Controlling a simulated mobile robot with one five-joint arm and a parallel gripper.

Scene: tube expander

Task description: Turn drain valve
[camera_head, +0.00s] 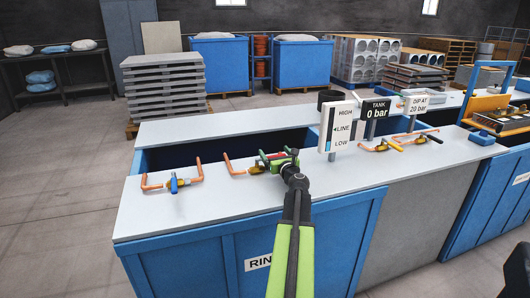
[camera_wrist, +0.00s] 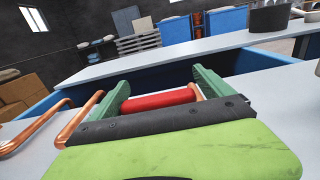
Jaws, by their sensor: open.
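My gripper (camera_head: 279,157) is over the counter at the second copper-pipe valve from the left. Its green fingers also show in the wrist view (camera_wrist: 162,88), spread apart. A red valve handle (camera_wrist: 160,100) lies between them, and I see gaps at its ends, though contact is hard to tell. The brass body of this valve (camera_head: 257,169) is partly hidden by my gripper in the head view. A valve with a blue handle (camera_head: 174,185) sits at the left. No label marks which one is the drain valve.
Copper pipes (camera_wrist: 73,125) rise close to the left finger. A HIGH/LINE/LOW level sign (camera_head: 338,127), a TANK 0 bar sign (camera_head: 377,109) and a 20 bar sign (camera_head: 416,103) stand to the right. The counter front is clear.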

